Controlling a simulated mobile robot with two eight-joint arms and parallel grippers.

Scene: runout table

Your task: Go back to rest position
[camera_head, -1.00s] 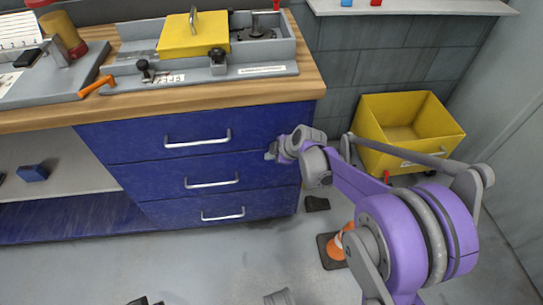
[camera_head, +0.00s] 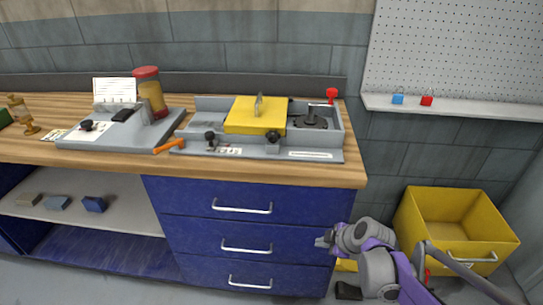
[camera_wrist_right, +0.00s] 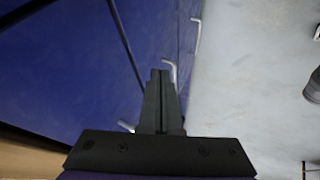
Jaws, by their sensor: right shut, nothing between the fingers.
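My right gripper (camera_head: 322,242) is in front of the right end of the blue drawer unit (camera_head: 190,235), near the middle drawer. In the right wrist view its two dark fingers (camera_wrist_right: 160,75) are together with nothing between them. The blue drawer fronts (camera_wrist_right: 60,70) fill the left of that view, and pale floor (camera_wrist_right: 245,90) fills the right. I cannot tell from the head view whether the gripper touches the drawer unit. My left gripper is in neither view.
A wooden worktop (camera_head: 300,170) carries a grey fixture with a yellow block (camera_head: 255,115). A yellow bin (camera_head: 455,225) stands right of the drawers. An open shelf (camera_head: 125,213) with small blocks lies left. A wall shelf (camera_head: 460,106) holds two padlocks.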

